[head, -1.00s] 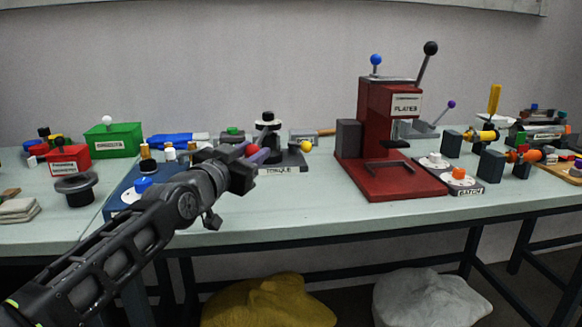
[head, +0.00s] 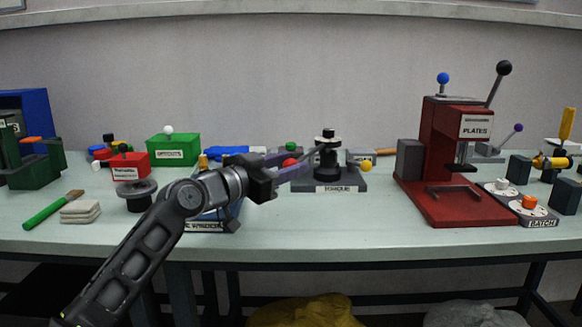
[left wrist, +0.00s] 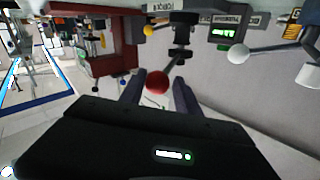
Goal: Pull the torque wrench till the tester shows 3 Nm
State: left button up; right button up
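The torque tester (head: 342,187) stands near the middle of the bench, with a black upright column, a yellow ball on its right and a label on its front. A red ball (head: 290,162), apparently the wrench's handle end, shows left of the column. My left gripper (head: 293,168) is close beside it. In the left wrist view the red ball (left wrist: 157,82) sits at the fingertips, between two spread fingers (left wrist: 158,92); I cannot tell whether they touch it. A small green display (left wrist: 223,32) shows there, too small to read. My right gripper is not in view.
A red press (head: 452,165) stands to the right, with a small base of white discs (head: 520,205) beside it. A green box (head: 172,150), a red box (head: 130,165) and a brush (head: 50,211) are on the left. The front of the bench is mostly clear.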

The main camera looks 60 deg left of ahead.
pick_arm(q)
jog(key=o, duration=0.3)
jog(key=shift+o, duration=0.2)
jog(key=shift+s+d, duration=0.1)
jog(key=shift+s, duration=0.05)
jog(key=v, duration=0.7)
jog(key=shift+s, duration=0.3)
